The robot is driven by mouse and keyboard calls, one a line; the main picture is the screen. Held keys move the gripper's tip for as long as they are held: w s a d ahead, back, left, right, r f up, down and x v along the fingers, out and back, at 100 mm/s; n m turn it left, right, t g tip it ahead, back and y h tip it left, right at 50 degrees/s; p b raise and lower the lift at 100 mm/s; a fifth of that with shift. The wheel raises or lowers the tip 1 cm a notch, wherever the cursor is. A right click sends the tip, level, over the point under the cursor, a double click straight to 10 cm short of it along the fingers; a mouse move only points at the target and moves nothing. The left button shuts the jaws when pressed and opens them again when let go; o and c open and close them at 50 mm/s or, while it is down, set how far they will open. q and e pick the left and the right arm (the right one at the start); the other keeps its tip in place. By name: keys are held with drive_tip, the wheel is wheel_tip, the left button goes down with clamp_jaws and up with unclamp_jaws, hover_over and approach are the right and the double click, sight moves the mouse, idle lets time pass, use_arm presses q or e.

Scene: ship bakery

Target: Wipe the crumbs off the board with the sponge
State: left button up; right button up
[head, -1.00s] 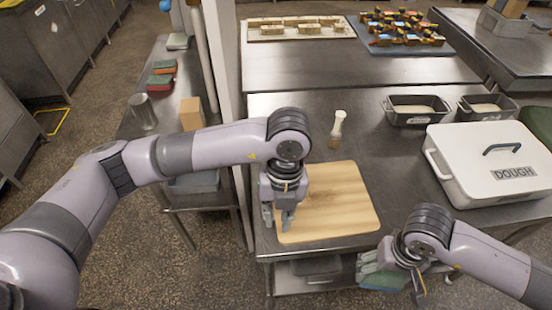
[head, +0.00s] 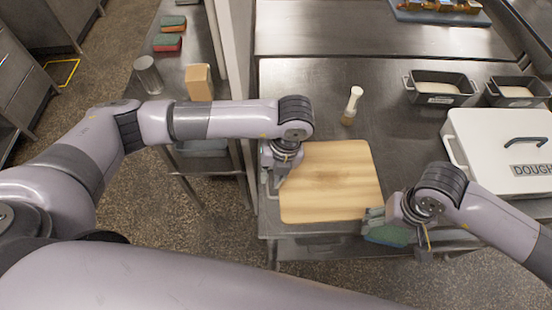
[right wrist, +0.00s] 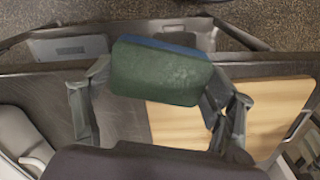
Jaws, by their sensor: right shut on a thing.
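The wooden board (head: 350,200) lies flat on the steel table near its front edge. A faint brownish patch (head: 325,177) shows on it; single crumbs are too small to make out. My right gripper (head: 376,226) is shut on the sponge (head: 388,236), which is green with a blue side, by the board's front right corner. In the right wrist view the sponge (right wrist: 160,72) sits between the fingers, with the board (right wrist: 180,122) beyond it. My left gripper (head: 274,188) points down at the board's left edge; whether its fingers are open or touch the board is unclear.
Dark pans (head: 440,98) and a white lidded dough box (head: 495,125) are at the right. A side table (head: 185,85) at the left holds more sponges, a metal cup and a tan block.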

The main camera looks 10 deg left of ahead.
use_arm(q)
drive_tip(key=shift+s+a+f+p, duration=0.1)
drive_tip(key=shift+a+f+p, duration=0.15)
drive_tip(key=shift+f, duration=0.85)
drive_tip(key=shift+a+f+p, duration=0.15)
drive_tip(key=shift+f+p, duration=0.05)
drive_tip(key=shift+f, duration=0.85)
use_arm(e)
drive_tip(key=shift+r, duration=0.65)
use_arm(q)
drive_tip(key=c, duration=0.4)
drive_tip(key=shift+r, duration=0.1)
use_arm(e)
drive_tip(key=w+a, duration=0.1)
drive_tip(key=w, duration=0.1)
drive_tip(key=w+a+r, duration=0.1)
drive_tip(key=w, duration=0.1)
drive_tip(key=w+a, duration=0.1)
drive_tip(key=w, duration=0.2)
drive_tip(key=shift+a+r, duration=0.2)
drive_tip(key=shift+a, duration=0.2)
drive_tip(key=w+a+r, duration=0.3)
drive_tip(key=w+a, duration=0.3)
drive_tip(key=w, duration=0.1)
hover_over(352, 176)
drive_tip(key=shift+f, duration=2.75)
